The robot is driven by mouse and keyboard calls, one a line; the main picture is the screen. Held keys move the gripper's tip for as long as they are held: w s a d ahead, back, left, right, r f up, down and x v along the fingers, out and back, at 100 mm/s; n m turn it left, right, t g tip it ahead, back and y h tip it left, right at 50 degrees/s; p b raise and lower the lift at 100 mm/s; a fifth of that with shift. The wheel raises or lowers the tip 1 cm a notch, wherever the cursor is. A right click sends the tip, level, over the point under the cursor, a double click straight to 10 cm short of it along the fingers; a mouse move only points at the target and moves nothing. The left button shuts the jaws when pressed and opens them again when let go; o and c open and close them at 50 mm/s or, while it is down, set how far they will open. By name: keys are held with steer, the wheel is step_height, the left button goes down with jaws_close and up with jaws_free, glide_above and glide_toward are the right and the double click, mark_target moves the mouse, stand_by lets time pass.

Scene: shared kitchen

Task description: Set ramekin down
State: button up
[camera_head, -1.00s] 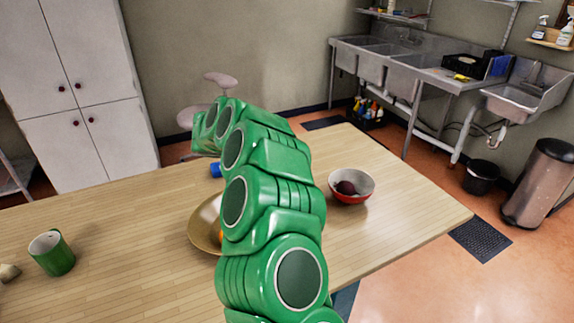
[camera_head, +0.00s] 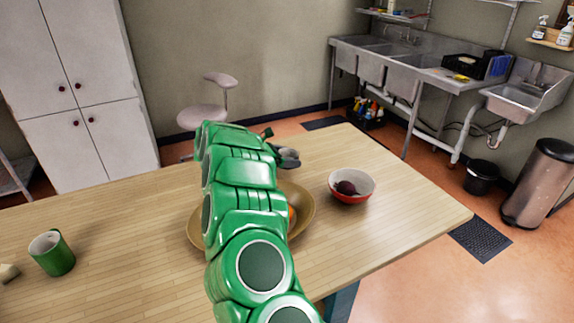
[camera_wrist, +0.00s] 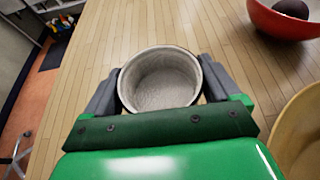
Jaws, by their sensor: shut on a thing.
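The ramekin (camera_wrist: 160,94) is a round, light grey, empty-looking cup in the wrist view. My gripper (camera_wrist: 160,72) is shut on it, with one dark finger against each side. The ramekin looks upright over the wooden table (camera_wrist: 110,40). I cannot tell whether its base touches the wood. In the head view my gripper (camera_head: 286,157) shows past my green arm, near the table's far edge, and the ramekin is hard to make out there.
A yellow-brown bowl (camera_head: 304,212) with an orange thing in it sits partly behind my arm. A red bowl (camera_head: 350,196) holding a dark round item stands to the right. A green mug (camera_head: 52,254) is at the left. The table's right part is clear.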

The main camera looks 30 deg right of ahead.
steer(key=shift+w, duration=0.1)
steer(key=shift+w+d+f, duration=0.1)
steer(key=shift+f, duration=1.7)
steer(key=o, duration=0.8)
steer(key=shift+f, duration=0.1)
steer(key=shift+o, duration=0.2)
steer(key=shift+a+r, duration=0.25)
steer(key=shift+a, duration=0.05)
steer(key=v, duration=1.1)
steer(key=shift+a, duration=0.25)
